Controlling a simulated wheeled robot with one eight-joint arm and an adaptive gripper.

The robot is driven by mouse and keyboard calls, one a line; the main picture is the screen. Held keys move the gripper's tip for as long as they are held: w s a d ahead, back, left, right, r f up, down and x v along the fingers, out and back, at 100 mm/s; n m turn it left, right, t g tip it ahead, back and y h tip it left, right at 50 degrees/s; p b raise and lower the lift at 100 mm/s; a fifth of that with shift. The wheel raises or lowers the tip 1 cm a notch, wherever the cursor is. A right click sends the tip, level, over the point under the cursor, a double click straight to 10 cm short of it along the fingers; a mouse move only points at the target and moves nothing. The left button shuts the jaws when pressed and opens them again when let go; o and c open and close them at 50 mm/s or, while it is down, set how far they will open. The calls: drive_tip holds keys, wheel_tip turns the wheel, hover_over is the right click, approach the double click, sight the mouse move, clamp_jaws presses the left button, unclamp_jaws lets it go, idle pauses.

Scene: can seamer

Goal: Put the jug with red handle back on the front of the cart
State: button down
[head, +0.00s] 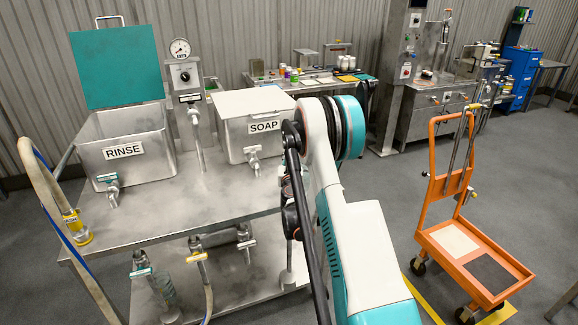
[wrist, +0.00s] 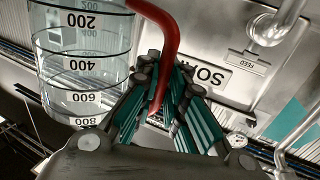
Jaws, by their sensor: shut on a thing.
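In the wrist view, a clear jug (wrist: 82,72) with measuring marks appears upside down at the left. Its red handle (wrist: 163,38) runs down between the fingers of my gripper (wrist: 165,108), which is shut on it. The fingers hide part of the handle. In the head view, my arm hides the gripper and the held jug. The orange cart (head: 452,268) stands on the floor at the right, with a white pad (head: 450,240) and a black pad (head: 490,274) on its flat bed.
A metal bench (head: 120,228) at the left carries a RINSE tank (head: 130,170) with a raised teal lid and a SOAP tank (head: 240,150). A hose (head: 45,195) hangs at its left. Open grey floor lies behind the cart.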

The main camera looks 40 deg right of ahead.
drive_tip(key=shift+f, duration=0.85)
drive_tip(key=shift+r, duration=0.1)
drive_tip(key=c, duration=1.7)
unclamp_jaws()
drive_tip(key=shift+o, duration=0.2)
